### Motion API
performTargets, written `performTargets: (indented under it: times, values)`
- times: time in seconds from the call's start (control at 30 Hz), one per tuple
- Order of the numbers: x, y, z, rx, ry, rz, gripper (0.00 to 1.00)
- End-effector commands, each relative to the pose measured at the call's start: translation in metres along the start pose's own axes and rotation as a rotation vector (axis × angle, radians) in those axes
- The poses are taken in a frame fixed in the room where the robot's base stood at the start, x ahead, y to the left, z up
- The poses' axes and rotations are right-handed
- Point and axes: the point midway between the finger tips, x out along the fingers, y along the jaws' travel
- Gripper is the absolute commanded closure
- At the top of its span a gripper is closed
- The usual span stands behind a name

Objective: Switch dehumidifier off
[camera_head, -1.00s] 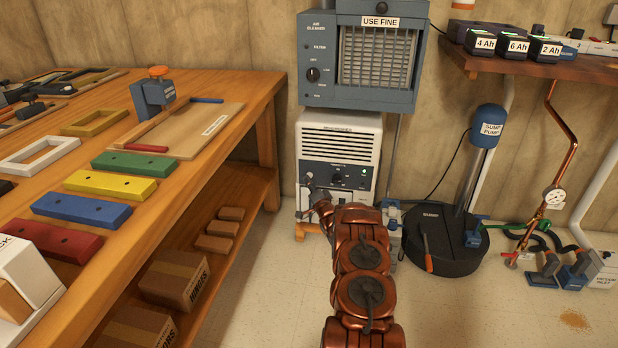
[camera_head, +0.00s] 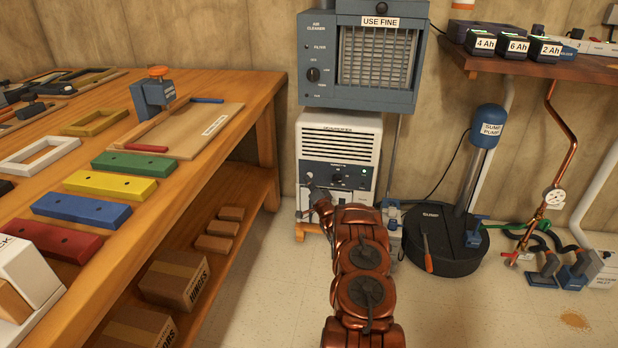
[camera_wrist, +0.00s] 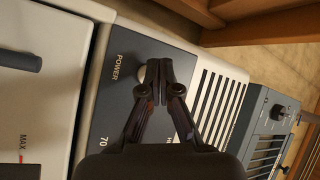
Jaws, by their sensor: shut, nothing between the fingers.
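My gripper (camera_head: 308,184) is at the panel's left side. In the wrist view my gripper (camera_wrist: 158,66) is shut and empty, its fingertips at the panel (camera_wrist: 118,95) beside a pale round power control (camera_wrist: 140,84) near the word POWER. The fingers partly hide this control, and I cannot tell whether they touch it.
The workbench (camera_head: 250,95) with a lower shelf is close on the left. The air cleaner (camera_head: 312,50) hangs above the dehumidifier. A sump pump (camera_head: 488,125) on a black basin (camera_head: 440,252) stands to the right. Open floor (camera_head: 480,310) lies in front.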

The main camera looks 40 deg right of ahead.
Motion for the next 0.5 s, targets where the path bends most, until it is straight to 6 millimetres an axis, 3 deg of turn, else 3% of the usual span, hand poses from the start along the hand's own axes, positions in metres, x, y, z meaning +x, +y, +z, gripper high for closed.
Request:
performTargets:
  times: [0.5]
  values:
    - [0.0068, 0.0038, -0.0025, 0.001, 0.0, 0.002, 1.0]
